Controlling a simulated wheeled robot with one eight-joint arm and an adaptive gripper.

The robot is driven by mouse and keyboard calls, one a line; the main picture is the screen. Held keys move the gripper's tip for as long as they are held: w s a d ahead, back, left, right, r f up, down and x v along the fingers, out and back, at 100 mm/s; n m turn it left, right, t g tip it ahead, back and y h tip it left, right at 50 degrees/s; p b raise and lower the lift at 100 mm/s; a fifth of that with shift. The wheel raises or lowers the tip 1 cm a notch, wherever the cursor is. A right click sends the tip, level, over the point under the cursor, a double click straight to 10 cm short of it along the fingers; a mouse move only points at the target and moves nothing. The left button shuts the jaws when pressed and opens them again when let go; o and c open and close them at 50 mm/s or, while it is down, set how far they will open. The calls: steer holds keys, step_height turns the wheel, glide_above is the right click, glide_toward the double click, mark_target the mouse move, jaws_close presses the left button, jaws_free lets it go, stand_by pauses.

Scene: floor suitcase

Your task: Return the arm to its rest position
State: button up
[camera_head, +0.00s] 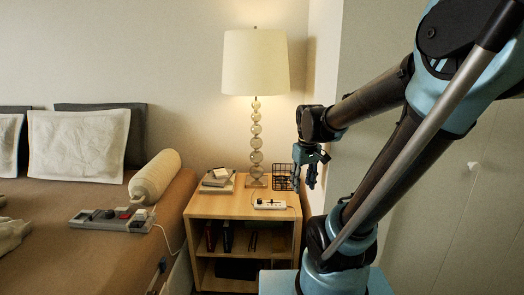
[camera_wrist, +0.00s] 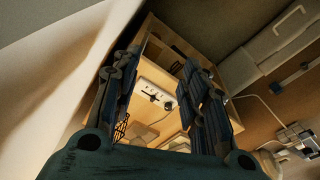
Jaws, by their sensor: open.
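My gripper (camera_head: 305,178) hangs at the end of my bent blue and black arm, fingers pointing down. It is in front of the right side of a wooden nightstand (camera_head: 243,211) in the head view. In the wrist view my gripper's dark fingers (camera_wrist: 160,75) stand apart, with nothing held between them. Through the gap a small white device (camera_wrist: 157,96) with a dark knob shows on the nightstand. The same white device (camera_head: 270,204) lies near the nightstand's front edge in the head view. The arm's links fill the right of the head view.
A glass-ball lamp (camera_head: 256,130), a black wire basket (camera_head: 283,176) and small stacked items (camera_head: 217,180) stand on the nightstand. A bed (camera_head: 60,256) with a grey console (camera_head: 112,219) is at left. A grey case-like thing with a handle (camera_wrist: 280,42) shows in the wrist view.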

steer(key=s+d+f+m, duration=0.2)
steer(key=s+f, duration=0.1)
steer(key=s, duration=0.3)
steer(key=s+d+f+m, duration=0.2)
steer(key=s, duration=0.3)
steer(key=shift+s+d+f+t, duration=0.25)
steer(key=shift+s+f+t, duration=0.15)
steer(key=shift+w+f, duration=0.2)
steer(key=shift+w, duration=0.25)
